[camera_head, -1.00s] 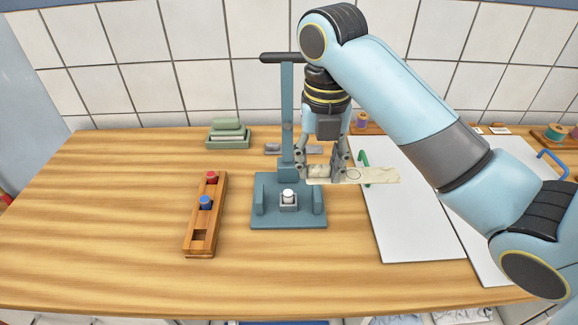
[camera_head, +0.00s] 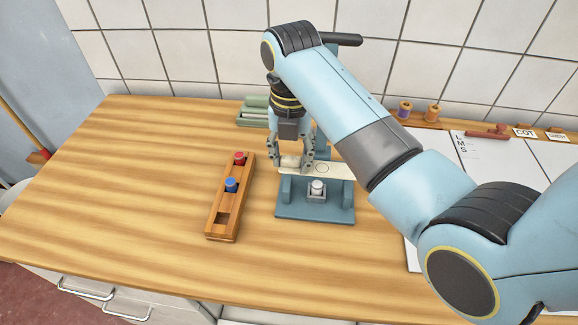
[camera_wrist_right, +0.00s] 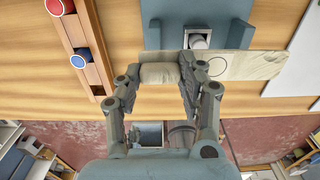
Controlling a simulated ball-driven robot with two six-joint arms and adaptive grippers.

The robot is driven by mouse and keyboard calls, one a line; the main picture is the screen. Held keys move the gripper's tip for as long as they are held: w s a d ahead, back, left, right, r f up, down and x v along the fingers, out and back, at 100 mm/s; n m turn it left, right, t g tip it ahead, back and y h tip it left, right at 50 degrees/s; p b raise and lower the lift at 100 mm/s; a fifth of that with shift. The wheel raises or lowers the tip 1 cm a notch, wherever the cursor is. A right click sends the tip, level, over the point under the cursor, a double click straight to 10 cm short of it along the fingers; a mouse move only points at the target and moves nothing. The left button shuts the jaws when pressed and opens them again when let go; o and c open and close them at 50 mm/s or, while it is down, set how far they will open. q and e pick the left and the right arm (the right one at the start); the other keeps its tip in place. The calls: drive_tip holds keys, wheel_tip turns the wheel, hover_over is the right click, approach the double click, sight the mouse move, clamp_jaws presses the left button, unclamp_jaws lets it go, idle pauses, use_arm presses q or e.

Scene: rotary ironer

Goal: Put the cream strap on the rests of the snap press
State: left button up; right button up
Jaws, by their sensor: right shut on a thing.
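The cream strap (camera_head: 337,168) stretches level, left to right, across the back of the blue snap press (camera_head: 318,213). My right gripper (camera_head: 293,166) is shut on the strap's left part, left of the press. In the right wrist view the gripper (camera_wrist_right: 160,75) holds a thicker section, and the free strap with its drawn circle (camera_wrist_right: 240,66) extends right. It overlaps the ends of both rests (camera_wrist_right: 155,36). I cannot tell whether it touches them. The white die (camera_head: 317,187) stands uncovered between the rests. My left gripper is not in view.
A wooden rack (camera_head: 227,215) with a red-topped and a blue-topped piece stands close left of the press. A green tray (camera_head: 252,112) lies behind my gripper. My right arm hides part of the press column. The table's left side is clear.

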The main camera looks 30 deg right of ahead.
drive_tip(key=shift+w+a+f, duration=0.15)
drive_tip(key=shift+f, duration=0.05)
drive_tip(key=shift+f+p, duration=0.35)
drive_tip(key=shift+f, duration=1.65)
drive_tip(key=o, duration=0.9)
drive_tip(key=shift+f, duration=0.1)
wheel_tip(320, 180, up, 12)
drive_tip(key=shift+a+r+b, duration=0.1)
drive_tip(key=shift+r+b, duration=0.05)
drive_tip(key=shift+b, duration=0.35)
